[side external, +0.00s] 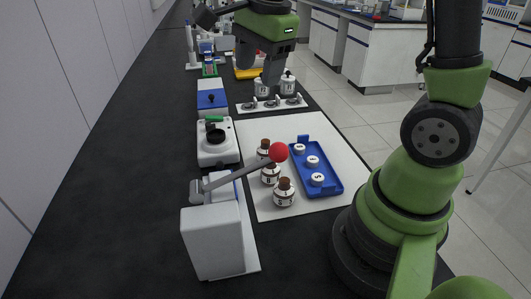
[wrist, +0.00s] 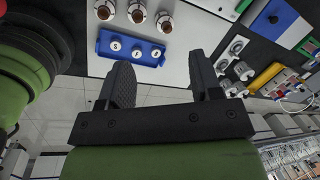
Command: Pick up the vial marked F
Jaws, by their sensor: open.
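No letter F can be read clearly on any vial. Three brown-capped bottles, the nearest one (side external: 284,193) with a white label, stand upright on the white mat (side external: 320,131); they also show at the top of the wrist view (wrist: 137,12). My gripper (side external: 257,66) is open and empty, above the bench near these pale vials. Its two fingers (wrist: 161,78) are spread apart in the wrist view.
A blue tray (side external: 333,180) with three white-topped pieces lies right of the bottles. A white box (side external: 212,238) with a red-ball lever (side external: 278,152) reaches over the mat. A stirrer-like device (side external: 217,145) and a blue-topped box (side external: 212,101) line the left.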

